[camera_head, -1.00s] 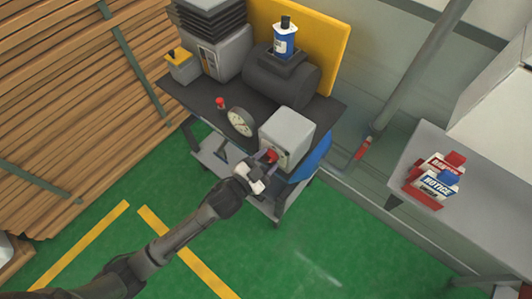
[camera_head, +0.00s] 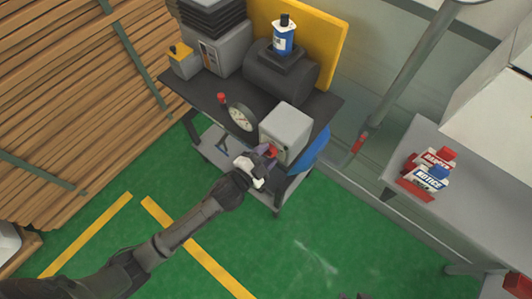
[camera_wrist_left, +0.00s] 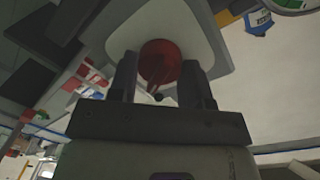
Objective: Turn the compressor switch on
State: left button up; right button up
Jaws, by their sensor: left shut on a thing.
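The compressor switch is a red knob (camera_head: 271,151) on the front of a light grey box (camera_head: 287,126) at the front right of the compressor cart. My left gripper (camera_head: 264,153) is at the box front, shut on the red knob and partly covering it. In the left wrist view the round red knob (camera_wrist_left: 160,60) sits between the two dark fingers (camera_wrist_left: 162,82), with the pale box face (camera_wrist_left: 192,32) behind it. The knob's exact turn angle cannot be read. My right gripper cannot be made out.
The cart's dark top (camera_head: 193,92) carries a gauge (camera_head: 241,117), a black tank (camera_head: 279,75) and a blue-white bottle (camera_head: 283,38). Stacked planks (camera_head: 70,90) stand left. A grey table (camera_head: 405,145) with sign boxes (camera_head: 428,174) stands right. Green floor (camera_head: 300,235) is open in front.

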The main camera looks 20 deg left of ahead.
pick_arm(q)
jog(key=o, duration=0.9)
jog(key=shift+v, duration=6.9)
